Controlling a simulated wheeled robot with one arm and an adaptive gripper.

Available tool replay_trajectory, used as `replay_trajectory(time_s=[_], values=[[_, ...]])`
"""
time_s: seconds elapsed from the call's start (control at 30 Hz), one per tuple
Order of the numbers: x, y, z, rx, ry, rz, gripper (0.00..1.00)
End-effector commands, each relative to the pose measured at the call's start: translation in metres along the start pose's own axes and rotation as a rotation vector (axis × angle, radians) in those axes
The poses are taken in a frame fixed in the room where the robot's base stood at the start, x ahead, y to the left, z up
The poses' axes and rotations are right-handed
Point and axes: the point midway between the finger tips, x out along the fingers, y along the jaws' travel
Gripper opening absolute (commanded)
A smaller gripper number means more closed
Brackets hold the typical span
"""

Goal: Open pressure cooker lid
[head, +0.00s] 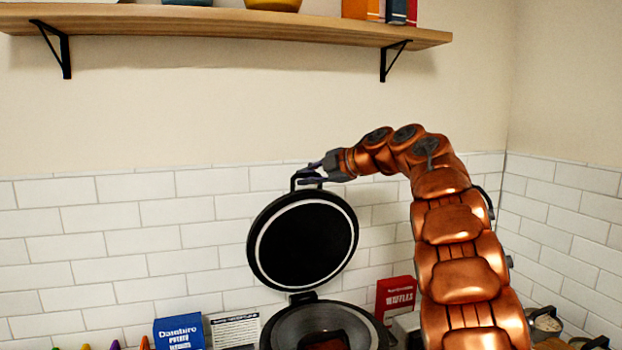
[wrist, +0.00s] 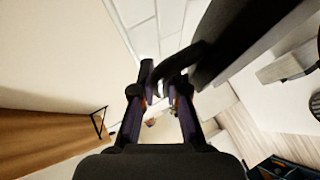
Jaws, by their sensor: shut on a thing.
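The pressure cooker (head: 273,340) stands at the bottom middle of the head view, with a dark red-brown thing inside that I cannot make out. Its round black lid (head: 300,240) with a pale ring is raised nearly upright on the hinge at the back of the pot. My gripper (head: 312,173) is at the top of the lid, shut on the lid's black handle (head: 297,181). In the wrist view my gripper's fingers (wrist: 162,90) meet the curved handle (wrist: 183,62), and the lid's dark edge (wrist: 235,40) is at upper right.
A wooden shelf (head: 230,27) with bowls and books runs along the wall above. A blue box (head: 180,332), a white box (head: 235,330) and a red waffles box (head: 396,295) stand near the cooker. Jars (head: 546,322) are at right. The tiled wall is close behind the lid.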

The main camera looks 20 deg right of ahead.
Motion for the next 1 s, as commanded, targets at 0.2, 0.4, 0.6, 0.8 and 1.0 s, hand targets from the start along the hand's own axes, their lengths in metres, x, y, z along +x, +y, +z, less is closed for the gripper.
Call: replay_trajectory(time_s=[0.2, 0.4, 0.6, 0.8, 1.0], values=[[0.003, 0.005, -0.002, 0.008, 0.006, -0.017, 0.00], [0.007, 0.007, -0.005, 0.013, 0.011, -0.030, 0.00], [0.009, 0.008, -0.006, 0.018, 0.013, -0.036, 0.00], [0.010, 0.008, -0.007, 0.019, 0.014, -0.038, 0.00], [0.009, 0.008, -0.007, 0.018, 0.014, -0.037, 0.00]])
